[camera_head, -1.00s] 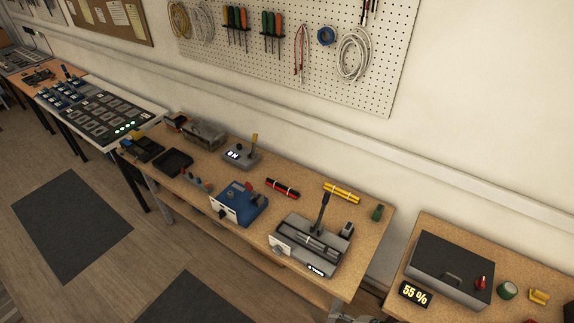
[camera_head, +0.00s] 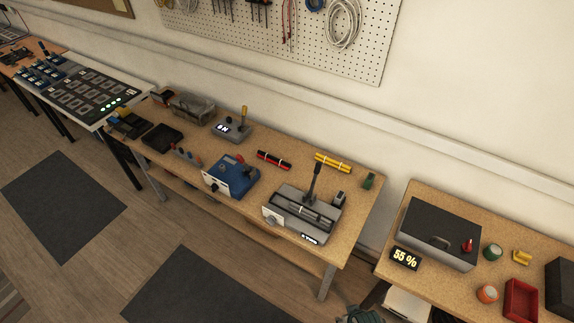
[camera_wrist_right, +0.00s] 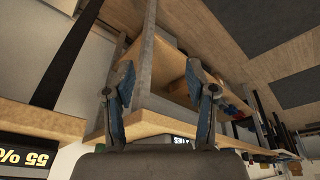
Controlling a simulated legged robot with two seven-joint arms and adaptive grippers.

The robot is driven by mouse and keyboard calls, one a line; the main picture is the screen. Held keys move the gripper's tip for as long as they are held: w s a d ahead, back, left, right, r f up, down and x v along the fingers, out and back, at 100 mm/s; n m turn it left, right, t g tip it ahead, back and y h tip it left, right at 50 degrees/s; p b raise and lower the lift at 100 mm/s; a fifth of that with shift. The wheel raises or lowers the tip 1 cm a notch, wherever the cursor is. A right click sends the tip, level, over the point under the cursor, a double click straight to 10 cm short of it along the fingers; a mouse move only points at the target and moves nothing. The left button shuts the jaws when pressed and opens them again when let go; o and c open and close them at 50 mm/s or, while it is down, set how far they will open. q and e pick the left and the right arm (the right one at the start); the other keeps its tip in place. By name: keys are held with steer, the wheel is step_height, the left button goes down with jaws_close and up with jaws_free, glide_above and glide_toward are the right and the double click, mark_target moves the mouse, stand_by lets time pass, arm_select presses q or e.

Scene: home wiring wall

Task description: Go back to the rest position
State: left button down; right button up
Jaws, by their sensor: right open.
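My right gripper (camera_wrist_right: 160,78) shows in the right wrist view with its two blue-grey fingers spread apart and nothing between them. A wooden workbench (camera_wrist_right: 158,112) and its legs lie beyond the fingers. In the head view only a small blue-green piece at the bottom edge may be part of this gripper; I cannot tell. My left gripper is in neither view.
The long workbench (camera_head: 205,205) carries a blue device (camera_head: 232,178), a grey lever device (camera_head: 303,212) and an "ON" switch box (camera_head: 231,131). The right bench holds a "55 %" display (camera_head: 405,258) and a dark-lidded box (camera_head: 440,235). Floor mats (camera_head: 65,205) lie in front.

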steer(key=s+f+g, duration=0.1)
steer(key=s+f, duration=0.1)
steer(key=f, duration=1)
steer(key=s+f, duration=0.3)
steer(key=f, duration=0.8)
steer(key=s+d+f+g, duration=0.1)
steer(key=s+d+f, duration=0.2)
steer(key=s+f, duration=1)
steer(key=s, duration=0.2)
steer(key=shift+s+d+f, duration=0.15)
steer(key=shift+s+f, duration=0.15)
